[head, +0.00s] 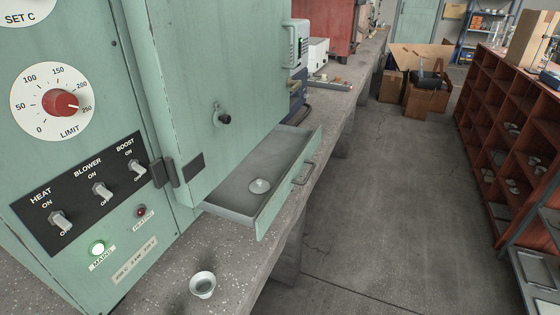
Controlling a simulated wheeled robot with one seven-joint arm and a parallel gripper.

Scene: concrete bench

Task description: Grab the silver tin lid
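A small round silver-grey lid (260,186), the only lid-like thing I can make out, lies in the open drawer (240,214) under the green cabinet. It sits on the drawer floor towards the near right side, with clear floor around it. A small open round tin or cup (203,285) stands upright on the speckled bench top (150,290) in front of the cabinet. My gripper is not in view.
The green cabinet's door (215,70) rises over the drawer's left part. The control panel (90,190) with switches and a dial is at left. The drawer front with its handle (303,173) juts over the bench edge. A shelf unit (510,130) stands right; the aisle floor (390,200) is clear.

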